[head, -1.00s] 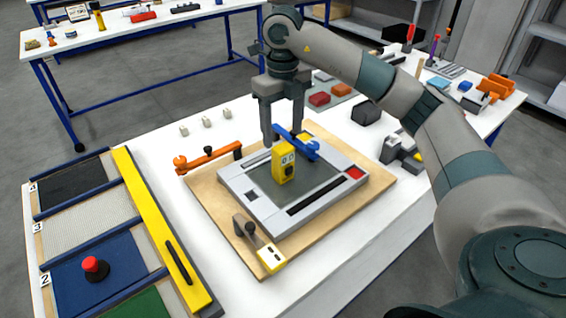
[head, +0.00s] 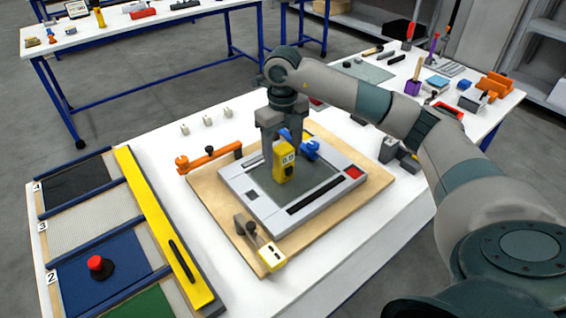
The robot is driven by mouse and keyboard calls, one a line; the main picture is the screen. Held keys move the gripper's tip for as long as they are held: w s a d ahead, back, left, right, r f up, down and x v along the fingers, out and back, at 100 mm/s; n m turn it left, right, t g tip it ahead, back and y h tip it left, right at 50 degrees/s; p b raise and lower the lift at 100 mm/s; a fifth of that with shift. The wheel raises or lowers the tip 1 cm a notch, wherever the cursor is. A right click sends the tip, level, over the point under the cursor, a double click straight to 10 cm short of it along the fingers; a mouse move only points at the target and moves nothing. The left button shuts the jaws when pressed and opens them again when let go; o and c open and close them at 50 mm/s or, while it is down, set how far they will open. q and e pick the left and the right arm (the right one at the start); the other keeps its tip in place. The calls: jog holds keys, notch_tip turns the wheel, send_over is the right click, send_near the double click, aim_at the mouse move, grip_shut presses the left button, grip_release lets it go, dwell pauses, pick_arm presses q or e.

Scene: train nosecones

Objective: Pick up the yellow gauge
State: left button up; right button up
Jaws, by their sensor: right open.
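The yellow gauge (head: 284,163) stands upright on the grey panel of a light grey frame (head: 250,198) in the middle of the table. A small display shows on its front. My right gripper (head: 283,146) is open and points down at the gauge from above. Its fingers reach down to about the gauge's upper part, one at its left and one behind or to its right. I cannot tell whether they touch it. A blue clamp (head: 311,149) sits just right of the gauge, partly hidden by the gripper. My left gripper is not in view.
The frame lies on a wooden board (head: 210,205) with an orange clamp (head: 207,158) and a yellow-ended clamp (head: 270,257). At left are a yellow bar (head: 160,225) and a red knob (head: 96,263). Small light blocks (head: 207,121) stand behind the board.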

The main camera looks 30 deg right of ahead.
aim_at(283, 165)
jog(key=shift+f+p, duration=0.65)
jog(key=shift+f, duration=0.05)
notch_tip(283, 165, down, 2)
jog(key=shift+d+f+p, duration=0.1)
jog(key=shift+p, duration=0.35)
jog(key=shift+f, duration=0.65)
jog(key=c, duration=1.3)
